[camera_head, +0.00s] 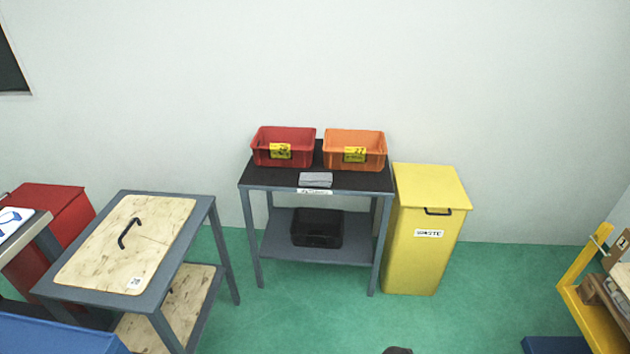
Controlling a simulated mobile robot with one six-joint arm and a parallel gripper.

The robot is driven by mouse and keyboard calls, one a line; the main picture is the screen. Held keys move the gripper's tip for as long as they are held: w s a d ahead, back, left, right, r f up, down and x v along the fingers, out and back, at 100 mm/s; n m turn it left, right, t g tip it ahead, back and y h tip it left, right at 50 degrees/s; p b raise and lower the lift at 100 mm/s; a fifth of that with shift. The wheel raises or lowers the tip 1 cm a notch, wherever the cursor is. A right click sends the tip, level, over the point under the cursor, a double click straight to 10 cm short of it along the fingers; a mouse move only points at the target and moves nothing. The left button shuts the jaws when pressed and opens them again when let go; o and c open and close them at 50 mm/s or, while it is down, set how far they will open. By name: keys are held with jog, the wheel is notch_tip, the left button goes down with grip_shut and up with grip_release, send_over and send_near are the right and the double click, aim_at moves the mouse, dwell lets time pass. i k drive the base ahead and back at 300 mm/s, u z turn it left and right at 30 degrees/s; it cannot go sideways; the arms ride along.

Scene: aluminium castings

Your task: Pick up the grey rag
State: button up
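A small grey folded cloth, which looks like the grey rag (315,179), lies flat near the front edge of the black-topped table (270,181). It sits in front of the red bin (268,157) and the orange bin (375,162), apart from both. A white label is on the table edge just below it. My gripper is not clearly in view. A small dark rounded shape shows at the bottom edge of the picture, and I cannot tell what it is.
A yellow waste bin (437,260) stands right of the table. A black crate (316,228) is on the lower shelf. A wood-topped table (165,228) with a black handle-like part stands left. Green floor (300,325) is clear in front. A yellow frame (590,315) is at far right.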

aim_at(306, 179)
jog(key=z, duration=0.8)
jog(key=i, duration=1.05)
jog(key=u, duration=1.05)
